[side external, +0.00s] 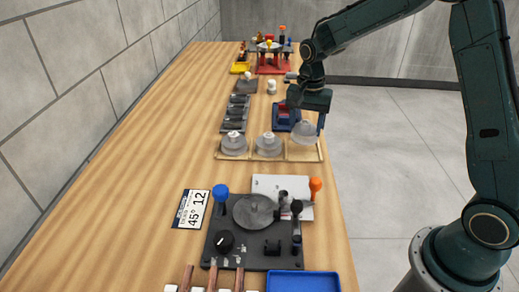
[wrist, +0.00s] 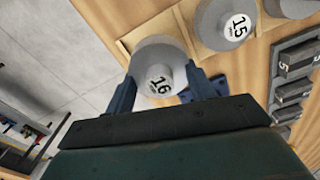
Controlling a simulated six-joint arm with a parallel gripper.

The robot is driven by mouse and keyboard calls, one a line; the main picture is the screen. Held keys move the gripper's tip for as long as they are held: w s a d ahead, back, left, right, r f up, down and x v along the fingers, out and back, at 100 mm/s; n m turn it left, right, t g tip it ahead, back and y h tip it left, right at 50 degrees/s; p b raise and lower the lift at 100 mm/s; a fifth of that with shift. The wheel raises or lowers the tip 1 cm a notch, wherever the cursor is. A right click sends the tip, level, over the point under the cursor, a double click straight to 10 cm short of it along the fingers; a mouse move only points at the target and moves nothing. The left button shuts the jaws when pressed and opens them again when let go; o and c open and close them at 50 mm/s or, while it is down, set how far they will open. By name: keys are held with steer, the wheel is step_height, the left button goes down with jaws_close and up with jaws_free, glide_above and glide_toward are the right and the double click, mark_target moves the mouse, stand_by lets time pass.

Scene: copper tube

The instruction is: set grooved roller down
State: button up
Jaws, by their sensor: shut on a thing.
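A grey grooved roller (wrist: 155,62) with a white label reading 16 sits between the two fingers of my gripper (wrist: 163,92) in the wrist view. My gripper (side external: 307,125) is shut on it. In the side view the roller (side external: 305,134) is at the rightmost square of a wooden tray (side external: 304,154), over or on that square; I cannot tell if its underside touches. Two similar grey rollers stand in the other squares: the middle one (side external: 268,145), labelled 15 in the wrist view (wrist: 224,24), and the left one (side external: 233,145).
A blue holder (side external: 285,112) stands just behind the tray. A dark rack of blocks (side external: 236,113) lies to the left. A black bending fixture (side external: 255,232) with levers, a white sheet (side external: 268,184) and a blue tray (side external: 304,281) are in front.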

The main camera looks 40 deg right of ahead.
mark_target(306, 121)
steer(key=shift+f, duration=2.1)
steer(key=shift+f, duration=0.1)
steer(key=o, duration=1.2)
steer(key=shift+c, duration=0.2)
step_height(306, 121, up, 12)
steer(key=shift+r, duration=0.1)
